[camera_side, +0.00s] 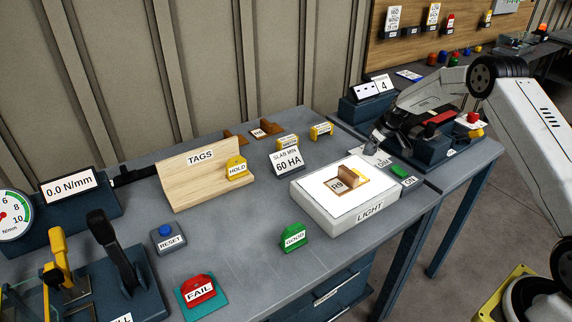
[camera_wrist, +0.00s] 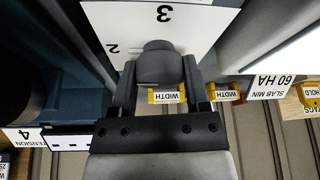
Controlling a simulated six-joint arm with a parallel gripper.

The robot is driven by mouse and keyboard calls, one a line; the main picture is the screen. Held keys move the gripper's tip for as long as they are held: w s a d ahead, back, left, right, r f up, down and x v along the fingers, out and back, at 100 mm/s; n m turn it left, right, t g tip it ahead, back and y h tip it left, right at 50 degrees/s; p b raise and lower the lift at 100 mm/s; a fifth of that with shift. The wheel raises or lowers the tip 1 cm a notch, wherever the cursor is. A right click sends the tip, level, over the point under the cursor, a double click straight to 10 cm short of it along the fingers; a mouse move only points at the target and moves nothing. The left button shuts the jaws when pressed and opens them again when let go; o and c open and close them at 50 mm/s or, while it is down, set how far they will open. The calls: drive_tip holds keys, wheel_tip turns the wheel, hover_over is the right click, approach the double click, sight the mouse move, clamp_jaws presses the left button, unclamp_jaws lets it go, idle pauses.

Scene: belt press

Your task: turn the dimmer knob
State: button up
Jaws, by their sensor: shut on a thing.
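The dimmer knob (camera_wrist: 158,62) is dark grey and rounded. In the wrist view it sits on a white dial plate (camera_wrist: 205,22) printed with a 2 and a 3. My gripper (camera_wrist: 158,76) is shut on the knob, one finger on each side of it. In the side view my gripper (camera_side: 378,134) is low over the right part of the bench, at the dial plate (camera_side: 374,158). The knob is hard to tell from the gripper there. The rest of the dial scale is hidden.
The light box (camera_side: 345,216) has a brown piece marked R9 (camera_side: 346,181) on its lit top. A green switch (camera_side: 399,171) lies close to the dial. Two yellow WIDTH blocks (camera_side: 287,142) (camera_side: 321,130) and a SLAB MIN card (camera_side: 287,162) stand left of my gripper.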

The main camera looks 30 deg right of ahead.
drive_tip(key=shift+n, duration=0.3)
drive_tip(key=shift+s, duration=0.1)
drive_tip(key=o, duration=1.3)
drive_tip(key=shift+r, duration=0.1)
drive_tip(key=shift+v, duration=3.8)
drive_tip(key=shift+d, duration=0.1)
